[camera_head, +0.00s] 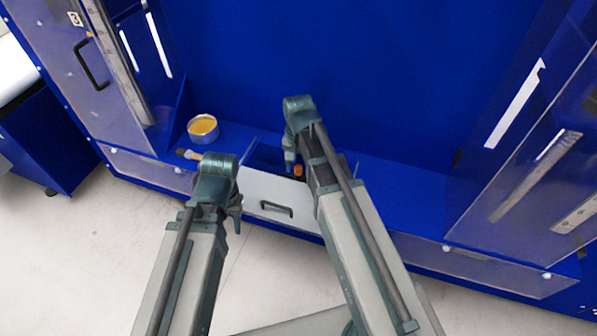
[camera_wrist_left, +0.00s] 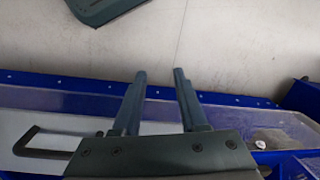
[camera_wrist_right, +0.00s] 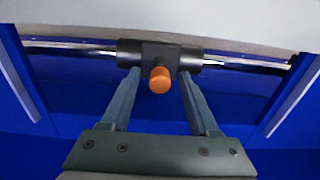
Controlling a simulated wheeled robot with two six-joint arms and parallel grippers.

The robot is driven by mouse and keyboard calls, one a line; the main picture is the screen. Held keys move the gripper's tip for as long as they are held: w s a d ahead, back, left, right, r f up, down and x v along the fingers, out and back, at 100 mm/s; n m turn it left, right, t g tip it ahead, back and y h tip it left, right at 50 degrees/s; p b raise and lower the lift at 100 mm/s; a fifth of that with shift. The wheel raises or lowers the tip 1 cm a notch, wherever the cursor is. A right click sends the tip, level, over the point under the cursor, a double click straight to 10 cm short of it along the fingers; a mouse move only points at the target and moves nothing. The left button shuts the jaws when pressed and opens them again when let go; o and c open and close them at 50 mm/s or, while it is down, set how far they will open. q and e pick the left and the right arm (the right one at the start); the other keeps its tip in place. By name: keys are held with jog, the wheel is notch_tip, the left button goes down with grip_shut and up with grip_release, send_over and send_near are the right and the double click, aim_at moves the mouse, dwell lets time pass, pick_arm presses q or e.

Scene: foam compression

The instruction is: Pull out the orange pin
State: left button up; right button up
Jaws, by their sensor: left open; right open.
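The orange pin (camera_head: 298,170) shows as a small orange end beside my right gripper in the head view. In the right wrist view the orange pin (camera_wrist_right: 160,79) sticks out of a black T-shaped fitting (camera_wrist_right: 188,57) on a metal rod. My right gripper (camera_wrist_right: 156,80) is open, with one finger on each side of the pin; I cannot tell whether they touch it. My left gripper (camera_wrist_left: 160,78) is open and empty, over the edge of the blue bench near the white drawer front. In the head view the left gripper (camera_head: 238,212) is beside that drawer.
The white drawer front (camera_head: 262,188) has a black handle (camera_head: 276,208). A cup with yellow contents (camera_head: 203,128) and a brush (camera_head: 190,154) are on the blue ledge at left. Clear panels (camera_head: 535,170) stand at both sides. The ledge at right is clear.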

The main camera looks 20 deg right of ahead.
aim_at(298, 166)
dwell(0.5)
grip_shut()
dwell(0.9)
jog(key=shift+r, duration=0.1)
dwell(0.4)
jog(key=shift+r+p, duration=2.9)
jog(key=shift+p, duration=0.1)
